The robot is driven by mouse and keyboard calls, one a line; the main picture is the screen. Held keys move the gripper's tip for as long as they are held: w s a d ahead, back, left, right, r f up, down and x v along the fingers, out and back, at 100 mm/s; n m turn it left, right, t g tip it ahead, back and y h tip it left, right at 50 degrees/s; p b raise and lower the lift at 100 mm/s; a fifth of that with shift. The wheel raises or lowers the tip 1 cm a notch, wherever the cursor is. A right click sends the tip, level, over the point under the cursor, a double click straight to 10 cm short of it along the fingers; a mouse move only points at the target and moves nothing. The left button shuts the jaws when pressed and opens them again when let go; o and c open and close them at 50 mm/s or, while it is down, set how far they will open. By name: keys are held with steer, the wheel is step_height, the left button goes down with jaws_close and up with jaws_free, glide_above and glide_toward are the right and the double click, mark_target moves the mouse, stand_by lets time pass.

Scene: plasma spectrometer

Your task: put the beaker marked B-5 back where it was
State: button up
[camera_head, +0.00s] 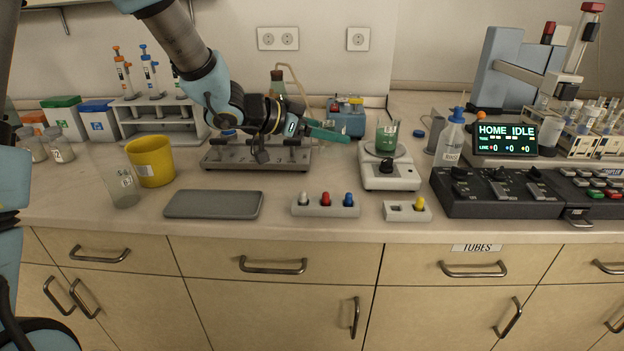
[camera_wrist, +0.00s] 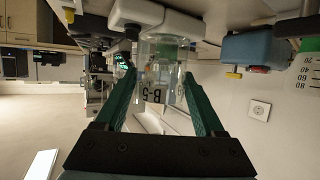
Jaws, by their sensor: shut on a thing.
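My gripper (camera_head: 333,133) reaches over the back of the bench, its green fingers pointing right. In the wrist view, my gripper (camera_wrist: 160,78) is shut on a clear glass beaker marked B-5 (camera_wrist: 155,72). That view is upside down, and its label reads upside down, so the beaker appears upright. In the head view the glass is faint and partly hidden by the fingers. A beaker of green liquid (camera_head: 387,136) stands on a white hotplate (camera_head: 391,173), right of the fingertips. Whether the held beaker touches anything below is unclear.
A blue box (camera_head: 346,117) stands close behind the fingers. A metal rack (camera_head: 225,156) is below my arm. Another clear beaker (camera_head: 123,187), a yellow cup (camera_head: 151,162) and a grey pad (camera_head: 213,205) are at left. Switch blocks (camera_head: 325,206) line the front. Bare bench lies left of the hotplate.

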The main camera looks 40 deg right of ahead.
step_height(320, 180, down, 8)
steer(key=shift+r, duration=0.1)
stand_by(0.4)
steer(key=o, duration=1.5)
steer(key=shift+c, duration=0.2)
steer(key=shift+r, duration=0.1)
steer(key=v, duration=1.2)
steer(key=shift+b, duration=0.4)
